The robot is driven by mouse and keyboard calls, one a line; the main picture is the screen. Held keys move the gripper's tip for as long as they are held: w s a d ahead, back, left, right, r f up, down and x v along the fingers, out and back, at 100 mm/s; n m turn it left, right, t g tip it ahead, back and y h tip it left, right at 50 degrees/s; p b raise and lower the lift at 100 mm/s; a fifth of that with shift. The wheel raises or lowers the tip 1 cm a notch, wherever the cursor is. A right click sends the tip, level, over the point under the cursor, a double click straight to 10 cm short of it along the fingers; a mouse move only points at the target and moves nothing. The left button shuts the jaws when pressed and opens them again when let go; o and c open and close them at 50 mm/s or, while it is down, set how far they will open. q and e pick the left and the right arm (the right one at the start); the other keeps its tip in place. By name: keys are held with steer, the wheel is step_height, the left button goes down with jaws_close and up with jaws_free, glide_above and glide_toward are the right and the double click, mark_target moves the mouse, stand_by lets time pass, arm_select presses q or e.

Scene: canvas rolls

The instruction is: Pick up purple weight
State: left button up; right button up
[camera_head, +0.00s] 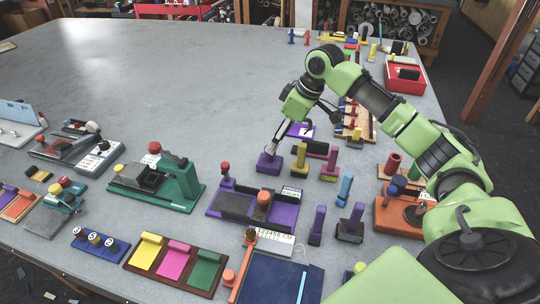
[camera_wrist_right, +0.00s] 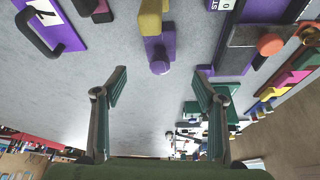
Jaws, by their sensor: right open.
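A small purple weight (camera_head: 267,163) with an upright knob stands on the grey table, left of a yellow-topped block (camera_head: 300,160). My right gripper (camera_head: 272,149) is directly over it, pointing down. In the right wrist view the purple weight (camera_wrist_right: 159,52) lies between and just beyond the spread fingertips of my right gripper (camera_wrist_right: 160,78). The fingers are open with nothing between them, and I see no contact. In the head view the fingertips partly cover the weight's top. My left gripper is not in view.
A purple handled plate (camera_head: 299,130) lies behind the weight. A purple fixture (camera_head: 238,205) and upright purple-handled pieces (camera_head: 318,225) stand nearer. A green press (camera_head: 165,180) is to the left. A red bin (camera_head: 405,84) is at the right edge. The far left tabletop is clear.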

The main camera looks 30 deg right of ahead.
glide_above(265, 159)
steer(key=s+d, duration=0.1)
steer(key=s, duration=0.1)
step_height(265, 159, down, 5)
steer(key=shift+d+f+p, duration=0.15)
steer(key=shift+f+p, duration=0.05)
steer(key=shift+p, duration=0.15)
steer(key=shift+w+f, duration=0.2)
steer(key=shift+f, duration=0.3)
steer(key=p+x, duration=0.1)
steer(key=x, duration=0.3)
steer(key=shift+w+a+f+p, duration=0.2)
steer(key=shift+a+f+p, duration=0.05)
steer(key=shift+a+p, duration=0.1)
steer(key=shift+d, duration=0.1)
steer(key=shift+r, duration=0.1)
steer(key=c, duration=1.2)
